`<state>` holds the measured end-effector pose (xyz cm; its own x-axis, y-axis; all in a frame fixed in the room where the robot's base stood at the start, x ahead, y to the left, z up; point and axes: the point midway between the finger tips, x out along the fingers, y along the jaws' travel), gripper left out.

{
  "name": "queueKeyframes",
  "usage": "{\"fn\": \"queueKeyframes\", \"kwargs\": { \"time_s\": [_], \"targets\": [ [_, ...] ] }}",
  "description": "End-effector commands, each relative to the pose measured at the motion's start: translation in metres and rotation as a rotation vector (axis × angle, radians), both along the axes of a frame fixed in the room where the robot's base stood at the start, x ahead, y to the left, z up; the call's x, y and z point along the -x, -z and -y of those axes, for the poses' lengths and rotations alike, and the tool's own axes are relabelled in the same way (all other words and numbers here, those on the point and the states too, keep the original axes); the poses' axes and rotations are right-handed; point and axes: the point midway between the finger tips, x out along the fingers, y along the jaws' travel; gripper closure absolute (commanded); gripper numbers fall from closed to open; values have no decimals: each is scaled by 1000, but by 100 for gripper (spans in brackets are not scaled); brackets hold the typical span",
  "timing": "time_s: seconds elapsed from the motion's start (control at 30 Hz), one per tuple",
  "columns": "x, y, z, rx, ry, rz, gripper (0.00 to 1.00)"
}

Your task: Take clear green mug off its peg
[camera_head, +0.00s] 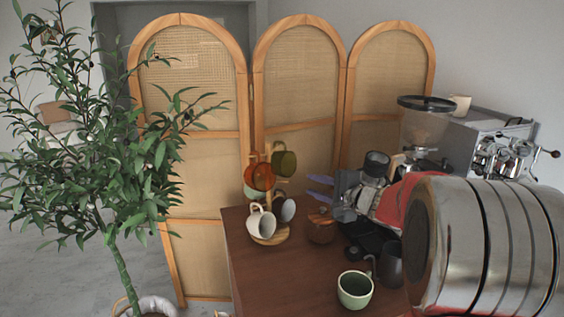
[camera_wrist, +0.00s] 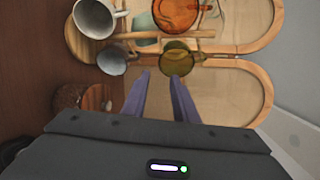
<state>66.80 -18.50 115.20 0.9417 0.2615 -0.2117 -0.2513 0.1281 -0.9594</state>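The clear green mug (camera_head: 284,163) hangs at the upper right of a wooden mug tree (camera_head: 268,239) in the head view. In the wrist view the green mug (camera_wrist: 178,62) is just beyond my fingertips, more in line with the right finger. My gripper (camera_head: 310,186) has two purple fingers pointing left, lower than the mug and to its right. In the wrist view my gripper (camera_wrist: 160,79) is open, with nothing between the fingers. I cannot tell the exact gap to the mug.
An orange clear mug (camera_head: 258,177), a white mug (camera_head: 262,222) and a grey mug (camera_head: 284,209) hang close by on the tree. A pale green cup (camera_head: 355,289) stands on the brown cart top (camera_head: 290,280). A brown jar (camera_head: 321,229) stands below my gripper. A folding screen (camera_head: 297,100) is behind.

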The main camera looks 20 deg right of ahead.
Motion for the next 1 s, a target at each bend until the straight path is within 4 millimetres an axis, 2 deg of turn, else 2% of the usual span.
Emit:
{"fn": "queueKeyframes", "kwargs": {
  "time_s": [0.27, 0.8, 1.0],
  "targets": [
    [-5, 2, -3, 0, -3, -2, 74],
    [-74, 17, -23, 0, -6, -2, 74],
    [-82, 19, -26, 0, -6, -2, 74]
  ]
}}
